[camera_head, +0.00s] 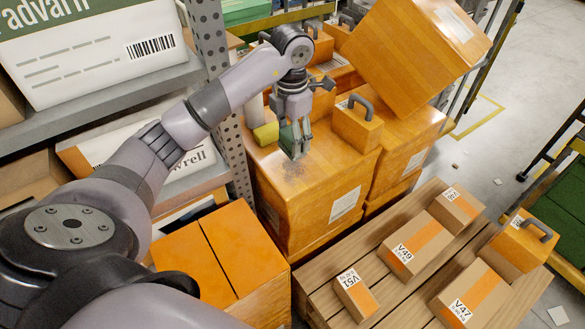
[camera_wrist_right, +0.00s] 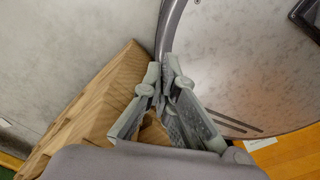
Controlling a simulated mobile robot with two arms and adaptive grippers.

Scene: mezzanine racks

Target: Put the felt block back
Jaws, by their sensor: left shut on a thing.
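My left gripper (camera_head: 297,150) points down over the top of a large orange-brown box (camera_head: 320,185). It is shut on a small dark green block (camera_head: 287,138), which I take to be the felt block; the fingers hide most of it. Below the fingertips there is a dark speckled patch (camera_head: 296,169) on the box top. I cannot tell whether the block touches the box. My right gripper (camera_wrist_right: 166,70) shows in the right wrist view, its fingertips close together with nothing seen between them.
A yellow-green roll (camera_head: 266,133) stands beside the left gripper, and a handled block (camera_head: 358,125) is right of it. A tilted large box (camera_head: 415,50) is behind. A perforated rack post (camera_head: 222,90) is at left. A pallet (camera_head: 375,280) with several labelled cartons is in front.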

